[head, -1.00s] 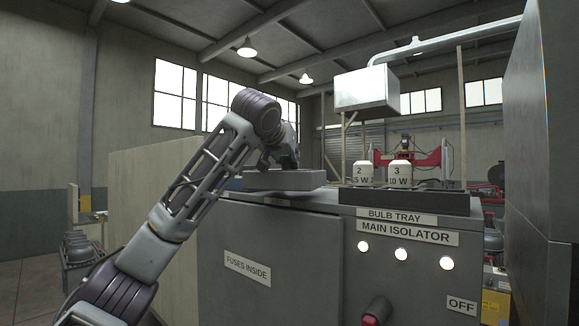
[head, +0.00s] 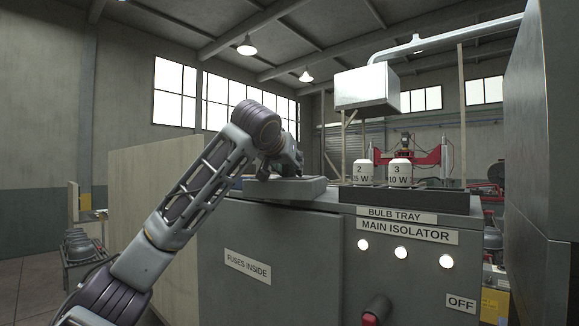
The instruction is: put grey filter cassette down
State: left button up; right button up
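The grey filter cassette (head: 312,187) is a flat grey block at the top of the grey cabinet (head: 300,240), near its back left. My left gripper (head: 284,170) is right over the cassette, its arm coming in from the lower left. The fingertips are hard to make out, but the cassette has moved down together with the gripper, so it appears held. The cassette is very low over the cabinet top; I cannot tell whether its underside touches. My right gripper is not in view.
A dark bulb tray (head: 410,201) with two white bulbs marked 2 (head: 364,172) and 3 (head: 400,172) stands right of the cassette. A tall grey cabinet (head: 545,150) rises at the right. A pale panel (head: 150,210) stands at the left.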

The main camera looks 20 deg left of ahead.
pick_arm(q)
jog(key=shift+r, duration=0.1)
dwell(0.3)
jog(key=shift+s+r, duration=0.1)
jog(key=shift+s, duration=0.05)
jog(key=b+v, duration=0.3)
jog(key=v, duration=0.7)
jog(key=shift+s+r, duration=0.2)
jog(key=shift+s, duration=0.4)
jog(key=shift+s+r, duration=0.1)
jog(key=shift+s, duration=0.1)
